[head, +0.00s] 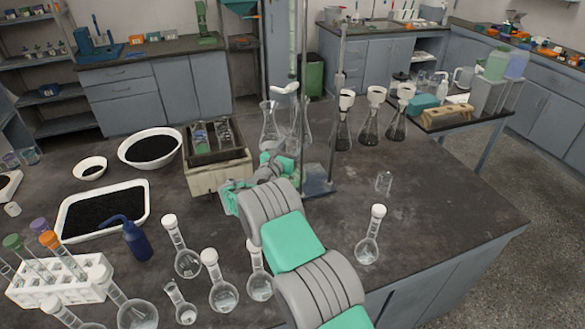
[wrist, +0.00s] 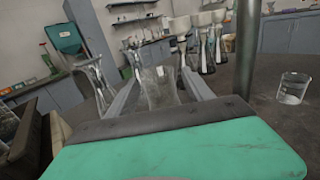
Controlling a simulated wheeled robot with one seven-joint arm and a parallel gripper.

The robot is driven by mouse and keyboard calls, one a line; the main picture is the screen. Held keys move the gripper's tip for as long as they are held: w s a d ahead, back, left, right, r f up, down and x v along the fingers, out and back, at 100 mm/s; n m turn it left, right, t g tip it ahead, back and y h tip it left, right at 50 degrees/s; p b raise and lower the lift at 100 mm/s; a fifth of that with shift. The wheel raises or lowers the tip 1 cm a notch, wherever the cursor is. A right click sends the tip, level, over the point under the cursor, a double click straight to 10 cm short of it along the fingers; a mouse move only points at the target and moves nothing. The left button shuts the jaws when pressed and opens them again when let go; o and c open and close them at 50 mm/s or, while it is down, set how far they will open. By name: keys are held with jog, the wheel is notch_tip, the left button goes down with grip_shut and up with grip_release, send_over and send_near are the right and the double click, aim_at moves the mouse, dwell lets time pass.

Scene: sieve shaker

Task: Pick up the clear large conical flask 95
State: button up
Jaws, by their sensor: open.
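Two clear, empty-looking conical flasks stand side by side on the dark bench, beyond my gripper. In the head view they are the left flask (head: 269,128) and the right flask (head: 303,128), partly behind a metal stand rod. No number is readable on either. My gripper (wrist: 159,80) is open. In the wrist view one clear conical flask (wrist: 159,92) appears between its two fingers, with no clear contact visible; the other clear flask (wrist: 94,80) is outside, left of the left finger. In the head view my arm hides the fingertips.
A stand with a metal rod (head: 338,115) rises just right of the flasks. Several dark-filled flasks with white funnels (head: 374,118) stand farther right. A box-like device (head: 218,171) is to the left. A small beaker (head: 384,181) and round flasks (head: 223,290) stand nearer.

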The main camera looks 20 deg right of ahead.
jog(key=shift+c, duration=0.3)
grip_shut()
dwell(0.3)
jog(key=shift+r, duration=0.1)
dwell(0.6)
